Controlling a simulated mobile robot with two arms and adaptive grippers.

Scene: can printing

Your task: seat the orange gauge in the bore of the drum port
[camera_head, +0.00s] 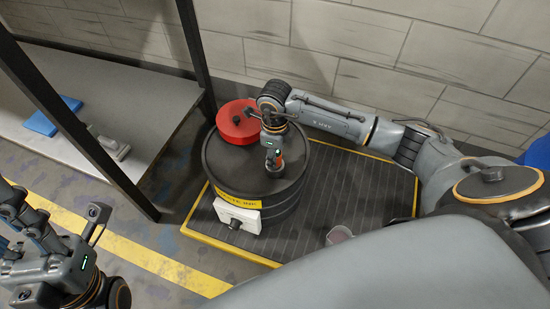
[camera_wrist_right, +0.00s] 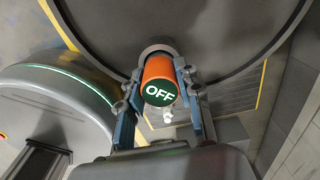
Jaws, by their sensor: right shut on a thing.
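The black drum (camera_head: 232,168) stands upright, with a yellow label on its side. My right gripper (camera_head: 274,165) is over the right part of the drum lid. It is shut on the orange gauge (camera_wrist_right: 160,73), whose green end marked OFF faces the wrist camera. In the wrist view the gauge is between the fingers (camera_wrist_right: 164,95), and its far end is at the grey ring of the drum port (camera_wrist_right: 152,49). The bore is hidden behind the gauge, so I cannot tell how deep it sits. My left gripper (camera_head: 96,218) is at the lower left, away from the drum; its jaw state is unclear.
A red round object (camera_head: 232,122) rests on the lid's far left side. A white box (camera_head: 238,214) is at the drum's front. The drum stands on a dark yellow-edged platform (camera_head: 340,190). A grey shelf (camera_head: 150,95) at left holds a blue item (camera_head: 50,117).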

